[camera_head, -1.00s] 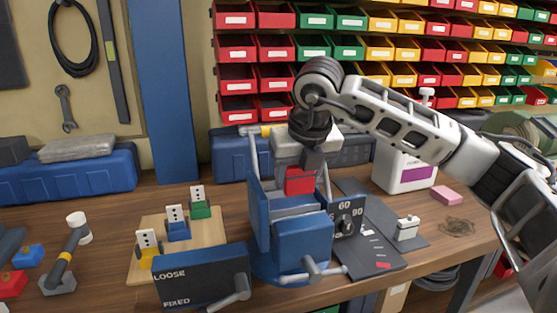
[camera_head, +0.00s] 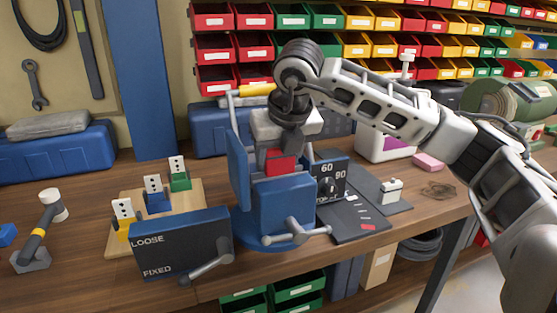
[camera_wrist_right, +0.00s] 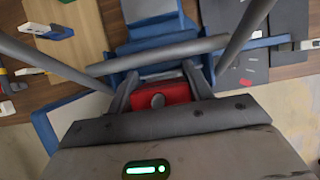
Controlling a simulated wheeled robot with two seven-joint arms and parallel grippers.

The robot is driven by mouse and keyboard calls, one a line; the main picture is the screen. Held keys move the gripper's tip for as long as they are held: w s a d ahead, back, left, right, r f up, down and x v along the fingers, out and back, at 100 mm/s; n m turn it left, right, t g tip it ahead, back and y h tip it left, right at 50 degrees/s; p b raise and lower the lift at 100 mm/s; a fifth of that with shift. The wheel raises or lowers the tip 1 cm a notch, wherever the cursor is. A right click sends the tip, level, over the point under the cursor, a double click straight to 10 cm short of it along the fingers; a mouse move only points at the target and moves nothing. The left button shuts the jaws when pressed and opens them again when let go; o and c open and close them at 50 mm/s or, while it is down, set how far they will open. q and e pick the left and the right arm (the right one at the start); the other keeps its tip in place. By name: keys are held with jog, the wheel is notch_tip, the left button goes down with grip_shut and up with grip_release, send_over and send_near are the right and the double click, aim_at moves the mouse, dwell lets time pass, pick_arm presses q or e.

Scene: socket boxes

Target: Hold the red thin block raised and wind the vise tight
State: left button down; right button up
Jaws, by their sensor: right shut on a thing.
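The blue vise (camera_head: 284,207) stands on the bench, with a grey crank handle (camera_head: 295,232) low on its front. My right gripper (camera_head: 281,151) points down over the vise and is shut on the red thin block (camera_head: 282,162). The block sits at the top of the jaws, its lower part hidden behind the front jaw; I cannot tell whether the jaws touch it. In the right wrist view the red block (camera_wrist_right: 172,93) shows between the two fingers (camera_wrist_right: 160,90), close to the vise. My left gripper is not in view.
A dial panel (camera_head: 329,180) and dark plate stand right of the vise. A LOOSE/FIXED lever box (camera_head: 180,243) stands at front left. A wooden board (camera_head: 120,235) holds several tagged blocks. A hammer-like tool (camera_head: 42,230) stands at left, a pink block (camera_head: 428,160) at right.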

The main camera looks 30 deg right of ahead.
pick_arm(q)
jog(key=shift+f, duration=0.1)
pick_arm(e)
jog(key=f, duration=0.2)
jog(key=shift+s+a+f+g, duration=0.2)
jog(key=shift+s+f+g, duration=0.1)
jog(key=o, duration=1.3)
jog(key=shift+c, duration=0.2)
jog(key=shift+w+a, duration=0.1)
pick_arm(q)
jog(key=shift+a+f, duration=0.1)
pick_arm(e)
jog(key=shift+r, duration=0.5)
pick_arm(q)
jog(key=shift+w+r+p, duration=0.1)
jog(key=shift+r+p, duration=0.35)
jog(key=shift+p, duration=0.6)
pick_arm(e)
jog(key=s+r, duration=0.3)
jog(key=r, duration=0.5)
jog(key=s+a+r+t, duration=0.1)
jog(key=s+r, duration=0.2)
jog(key=r, duration=0.5)
jog(key=shift+s+a, duration=0.15)
jog(key=shift+a, duration=0.15)
